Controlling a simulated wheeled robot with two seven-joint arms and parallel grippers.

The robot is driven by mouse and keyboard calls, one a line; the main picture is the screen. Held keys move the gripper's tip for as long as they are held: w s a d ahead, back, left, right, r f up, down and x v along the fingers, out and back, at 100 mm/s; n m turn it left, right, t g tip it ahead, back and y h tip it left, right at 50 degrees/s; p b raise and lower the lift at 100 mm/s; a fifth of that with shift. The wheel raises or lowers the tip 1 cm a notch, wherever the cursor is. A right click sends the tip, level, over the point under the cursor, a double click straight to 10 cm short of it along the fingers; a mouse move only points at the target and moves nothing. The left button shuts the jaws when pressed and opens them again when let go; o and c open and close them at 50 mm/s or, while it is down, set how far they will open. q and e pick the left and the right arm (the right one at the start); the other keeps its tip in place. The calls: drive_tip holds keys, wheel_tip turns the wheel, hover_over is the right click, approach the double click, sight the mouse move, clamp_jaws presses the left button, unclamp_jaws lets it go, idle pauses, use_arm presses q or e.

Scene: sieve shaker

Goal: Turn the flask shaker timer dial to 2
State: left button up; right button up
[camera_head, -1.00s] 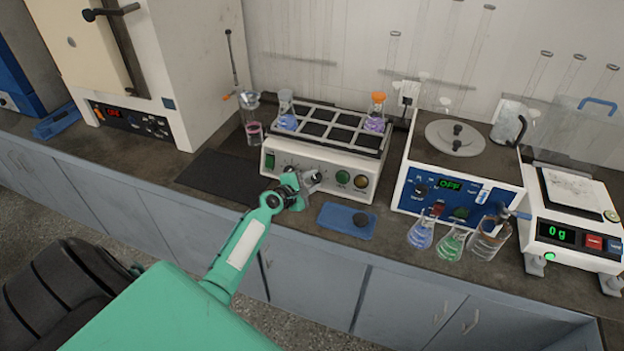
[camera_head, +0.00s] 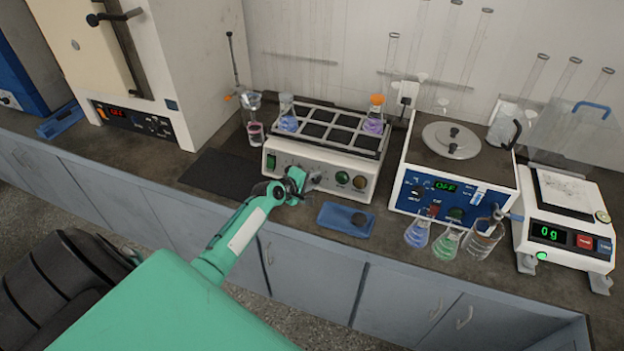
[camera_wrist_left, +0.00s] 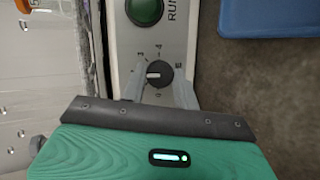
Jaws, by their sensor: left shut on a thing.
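The flask shaker (camera_head: 325,167) is a white box with a rack on top, standing at the back middle of the bench in the head view. My left gripper (camera_head: 312,182) is at its front panel and hides the timer dial there. In the left wrist view, the black timer dial (camera_wrist_left: 160,72) sits between the fingers of my left gripper (camera_wrist_left: 158,81), which is shut on it. Its white pointer points to picture left, towards the left finger. Marks 3, 4 and 5 show around it; the mark at the pointer is hidden. My right gripper is not in view.
A green RUN button (camera_wrist_left: 145,10) is beside the dial. Flasks stand in the rack. A blue tray (camera_head: 345,219) lies front right of the shaker. A hotplate-like device (camera_head: 457,187), small flasks and a balance (camera_head: 570,238) stand to the right; a dark mat (camera_head: 222,173) lies left.

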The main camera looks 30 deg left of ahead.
use_arm(q)
drive_tip(key=shift+f, duration=0.1)
drive_tip(key=o, duration=1)
drive_tip(key=shift+s, duration=0.1)
drive_tip(key=b+v, duration=0.1)
drive_tip(key=v, duration=1.2)
drive_tip(key=shift+s, duration=0.35)
